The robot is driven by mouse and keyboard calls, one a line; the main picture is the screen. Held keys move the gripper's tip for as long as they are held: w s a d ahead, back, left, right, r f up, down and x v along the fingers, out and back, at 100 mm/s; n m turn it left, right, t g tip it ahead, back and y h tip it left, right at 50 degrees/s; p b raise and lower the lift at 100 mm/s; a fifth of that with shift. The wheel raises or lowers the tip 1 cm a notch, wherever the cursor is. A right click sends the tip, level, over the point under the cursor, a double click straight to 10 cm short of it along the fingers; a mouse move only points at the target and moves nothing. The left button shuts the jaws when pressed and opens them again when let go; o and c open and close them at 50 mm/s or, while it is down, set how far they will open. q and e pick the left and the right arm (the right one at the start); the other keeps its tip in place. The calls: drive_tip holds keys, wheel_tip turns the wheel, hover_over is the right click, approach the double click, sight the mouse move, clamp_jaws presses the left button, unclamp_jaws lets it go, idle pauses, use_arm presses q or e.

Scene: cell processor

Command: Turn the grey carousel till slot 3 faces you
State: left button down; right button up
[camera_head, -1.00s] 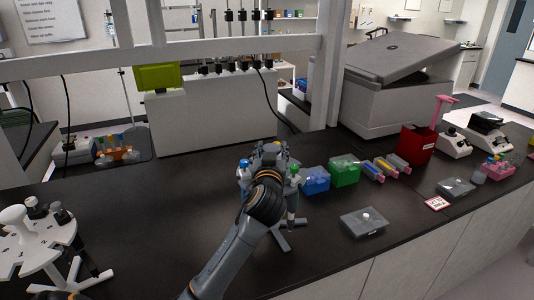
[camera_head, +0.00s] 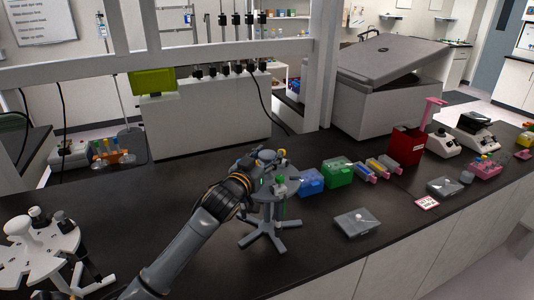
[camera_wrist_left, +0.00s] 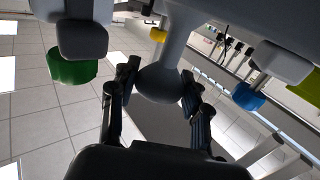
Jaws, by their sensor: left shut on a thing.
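The grey carousel (camera_head: 266,226) stands upright on its splayed legs on the black bench, in the middle of the head view. Pipettes hang around its rim; a green-marked one (camera_head: 280,186) is at the front right. My left gripper (camera_head: 256,168) reaches it from the left at rim height and hides part of its top. I cannot read slot numbers. My right gripper is out of view.
A blue box (camera_head: 310,182) and a green box (camera_head: 337,172) stand close right of the carousel. A grey lidded box (camera_head: 357,223) lies at front right. A white carousel (camera_head: 38,250) with pipettes stands at left.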

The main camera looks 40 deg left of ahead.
use_arm(q)
drive_tip(key=shift+r+m+h, duration=0.1)
drive_tip(key=shift+m+h, duration=0.2)
drive_tip(key=shift+h, duration=0.1)
drive_tip(key=c, duration=0.6)
unclamp_jaws()
drive_tip(key=s, duration=0.8)
drive_tip(key=s+d, duration=0.1)
drive_tip(key=s, duration=0.3)
drive_tip(key=shift+w, duration=0.1)
